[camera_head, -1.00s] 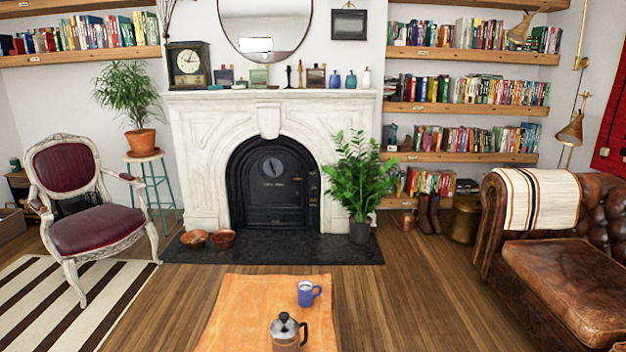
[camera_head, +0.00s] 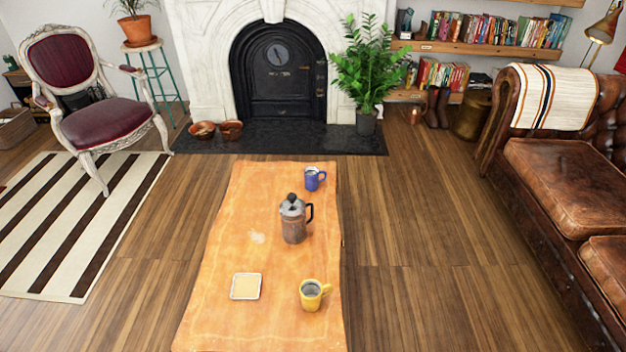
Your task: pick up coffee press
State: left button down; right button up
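The coffee press (camera_head: 294,222) stands upright on the orange table (camera_head: 225,250), right of its middle line. It has a grey lid with a knob, a brownish body and a dark handle on its right side. Neither of my grippers shows in the head view.
A blue mug (camera_head: 314,180) stands behind the press, and a yellow mug (camera_head: 311,296) stands in front of it. A white-edged square coaster (camera_head: 246,286) lies at front left. A leather sofa (camera_head: 570,185) is at right, an armchair (camera_head: 105,122) at left. Wood floor flanks the table.

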aim_at(292, 218)
jog(key=z, duration=3.25)
jog(key=i+l+u, duration=0.15)
jog(key=i, duration=0.3)
jog(key=i+u, duration=0.15)
jog(key=i, duration=0.35)
jog(key=i+u, duration=0.2)
jog(key=u, duration=0.2)
jog(key=i+u, duration=0.2)
jog(key=u, duration=0.25)
jog(key=i+u, duration=0.2)
jog(key=u, duration=0.2)
jog(key=i+j+u, duration=0.1)
jog(key=u, duration=0.3)
jog(key=i+u, duration=0.5)
jog(key=u, duration=0.3)
jog(key=i+u, duration=0.35)
jog(key=i, duration=0.85)
